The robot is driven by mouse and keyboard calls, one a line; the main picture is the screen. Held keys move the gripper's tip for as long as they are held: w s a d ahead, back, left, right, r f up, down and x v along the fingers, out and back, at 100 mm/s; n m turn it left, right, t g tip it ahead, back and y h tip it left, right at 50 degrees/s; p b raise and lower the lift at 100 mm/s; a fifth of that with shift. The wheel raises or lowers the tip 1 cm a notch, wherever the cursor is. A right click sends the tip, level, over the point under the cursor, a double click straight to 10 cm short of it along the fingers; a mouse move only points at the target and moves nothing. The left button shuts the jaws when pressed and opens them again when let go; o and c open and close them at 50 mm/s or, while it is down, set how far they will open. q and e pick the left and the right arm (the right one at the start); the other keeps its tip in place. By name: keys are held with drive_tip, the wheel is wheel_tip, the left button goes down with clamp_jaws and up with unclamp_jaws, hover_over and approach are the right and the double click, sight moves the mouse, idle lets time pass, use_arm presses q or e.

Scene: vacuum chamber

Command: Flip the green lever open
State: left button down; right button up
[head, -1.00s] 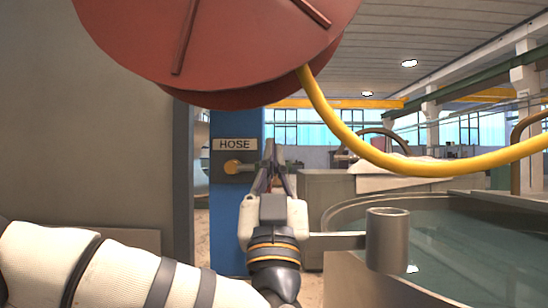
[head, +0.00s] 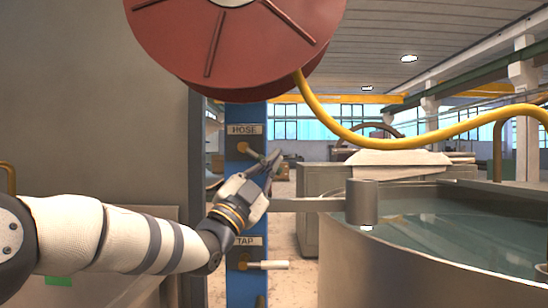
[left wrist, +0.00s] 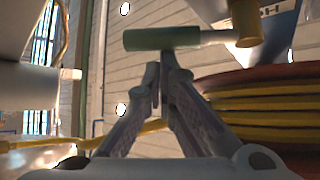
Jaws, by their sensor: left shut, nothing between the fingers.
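The green lever (left wrist: 160,38) shows in the left wrist view as a green cylindrical handle on a pale stem, with a brass pivot (left wrist: 245,22) at its right. In the head view the lever under the HOSE label (head: 243,129) on the blue post has a brass pivot (head: 242,148), and its handle points right and slightly down, partly behind my gripper. My left gripper (head: 272,166) is shut and empty, pointing up and right beside this handle. In the wrist view its fingertips (left wrist: 165,62) are just below the handle's middle; I cannot tell whether they touch. My right gripper is not in view.
A second lever (head: 266,265) with a pale handle is lower on the post under the TAP label (head: 246,241). A red hose reel (head: 235,45) with yellow hose hangs above. A round water tank (head: 430,270) stands at the right, a grey panel (head: 90,100) at the left.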

use_arm(q)
drive_tip(key=a+f+m+g+p, duration=0.3)
drive_tip(key=a+m+g, duration=0.2)
drive_tip(key=m+g, duration=0.3)
drive_tip(key=shift+w+f+m+y, duration=0.15)
drive_tip(key=shift+f+m+y, duration=0.25)
drive_tip(key=shift+m, duration=0.4)
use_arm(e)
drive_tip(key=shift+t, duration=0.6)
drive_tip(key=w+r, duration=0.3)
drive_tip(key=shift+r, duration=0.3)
use_arm(q)
drive_tip(key=shift+a, duration=0.2)
drive_tip(key=shift+d, duration=0.1)
drive_tip(key=s+a+p, duration=0.2)
drive_tip(key=s+a, duration=0.2)
drive_tip(key=s, duration=0.3)
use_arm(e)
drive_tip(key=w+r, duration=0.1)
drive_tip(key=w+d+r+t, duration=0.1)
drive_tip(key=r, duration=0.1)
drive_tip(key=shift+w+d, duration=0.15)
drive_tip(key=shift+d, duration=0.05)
